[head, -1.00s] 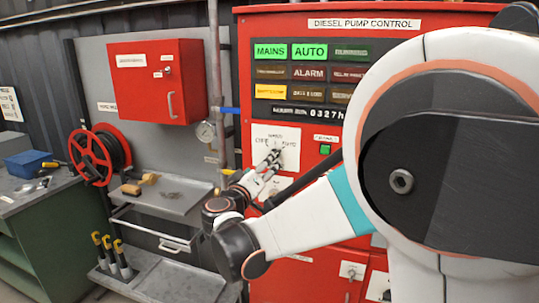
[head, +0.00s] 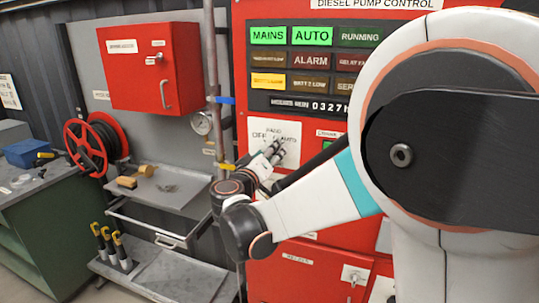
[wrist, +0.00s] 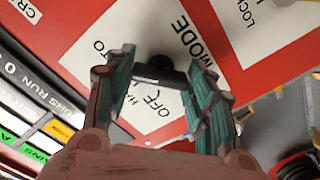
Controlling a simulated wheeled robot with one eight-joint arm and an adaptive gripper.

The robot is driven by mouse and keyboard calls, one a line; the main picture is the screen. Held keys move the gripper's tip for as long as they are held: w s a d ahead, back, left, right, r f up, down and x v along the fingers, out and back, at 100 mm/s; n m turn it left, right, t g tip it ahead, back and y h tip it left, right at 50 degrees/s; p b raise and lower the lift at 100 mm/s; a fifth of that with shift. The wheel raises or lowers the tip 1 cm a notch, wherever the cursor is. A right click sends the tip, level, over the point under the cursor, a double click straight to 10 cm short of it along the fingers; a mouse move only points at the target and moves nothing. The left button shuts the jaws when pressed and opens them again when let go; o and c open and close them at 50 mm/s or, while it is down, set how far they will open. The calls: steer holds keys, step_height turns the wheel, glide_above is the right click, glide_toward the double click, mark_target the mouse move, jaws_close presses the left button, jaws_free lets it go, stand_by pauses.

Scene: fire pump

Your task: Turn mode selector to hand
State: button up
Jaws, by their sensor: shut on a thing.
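The mode selector is a small dark knob (wrist: 160,68) on a white plate (wrist: 130,50) lettered MODE and OFF, with HAND and AUTO partly covered. In the head view my gripper (head: 272,150) hides the knob. I cannot tell which way the knob points.
On the panel, the MAINS (head: 268,36) and AUTO (head: 312,35) lamps are lit green, and an amber lamp (head: 268,82) is lit. A pipe with a blue lever (head: 223,100) and a gauge (head: 202,122) stand just left of the panel. A hose reel (head: 78,138) is further left.

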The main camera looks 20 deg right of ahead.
steer(key=shift+n, duration=0.3)
steer(key=n, duration=0.9)
steer(key=shift+b, duration=0.35)
stand_by(0.4)
steer(key=o, duration=1)
steer(key=shift+a, duration=0.1)
steer(key=shift+o, duration=0.2)
